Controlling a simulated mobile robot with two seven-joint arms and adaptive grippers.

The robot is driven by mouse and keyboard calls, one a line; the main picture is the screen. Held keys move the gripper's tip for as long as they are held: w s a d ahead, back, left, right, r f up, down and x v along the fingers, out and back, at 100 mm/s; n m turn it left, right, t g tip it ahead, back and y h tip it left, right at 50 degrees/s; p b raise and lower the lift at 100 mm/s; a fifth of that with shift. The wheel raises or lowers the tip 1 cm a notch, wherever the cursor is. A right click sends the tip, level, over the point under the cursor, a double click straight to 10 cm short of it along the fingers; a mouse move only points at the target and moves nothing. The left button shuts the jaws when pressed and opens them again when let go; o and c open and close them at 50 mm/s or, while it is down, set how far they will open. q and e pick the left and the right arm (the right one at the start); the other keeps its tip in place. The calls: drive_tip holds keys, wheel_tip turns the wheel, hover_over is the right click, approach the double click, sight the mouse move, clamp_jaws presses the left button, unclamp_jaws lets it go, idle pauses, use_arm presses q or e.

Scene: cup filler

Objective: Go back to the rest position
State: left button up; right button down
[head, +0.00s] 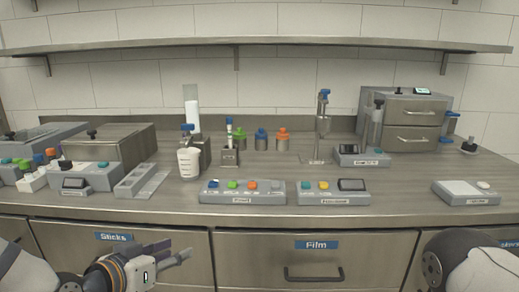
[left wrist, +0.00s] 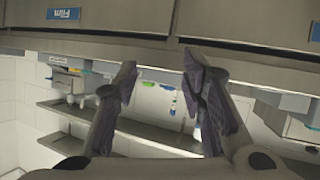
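My left gripper (head: 183,250) is low in the head view, in front of the drawer labelled Sticks and below the counter edge. Its fingers point right. The left wrist view shows the two fingers (left wrist: 160,62) apart, with nothing between them. My right arm shows at the lower right of the head view, but its gripper is out of the picture. A pale cup (head: 189,162) stands upright on the counter, under a blue-topped dispenser (head: 188,128). Neither gripper touches anything on the counter.
The steel counter (head: 330,212) has drawers below, one labelled Film (head: 316,245). On it stand button panels (head: 243,191) and (head: 333,192), colored-capped containers (head: 282,139), a press-like stand (head: 323,130), and a drawer cabinet (head: 405,120). A shelf (head: 290,43) runs above.

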use_arm(q)
drive_tip(key=s+d+f+n+g+y, duration=0.1)
drive_tip(key=s+f+g, duration=0.6)
drive_tip(key=s+f, duration=1.1)
drive_tip(key=s+a+f+n+g+y, duration=0.1)
drive_tip(key=s+a+f+g+y, duration=0.1)
drive_tip(key=s, duration=1.1)
drive_tip(key=s+a+f+n+g+y, duration=0.1)
drive_tip(key=s+a+f+g+y, duration=0.1)
drive_tip(key=s, duration=1.1)
drive_tip(key=a+f+g, duration=0.1)
drive_tip(key=f+g, duration=0.1)
drive_tip(key=g, duration=0.1)
drive_tip(key=shift+a, duration=0.25)
drive_tip(key=shift+w, duration=0.1)
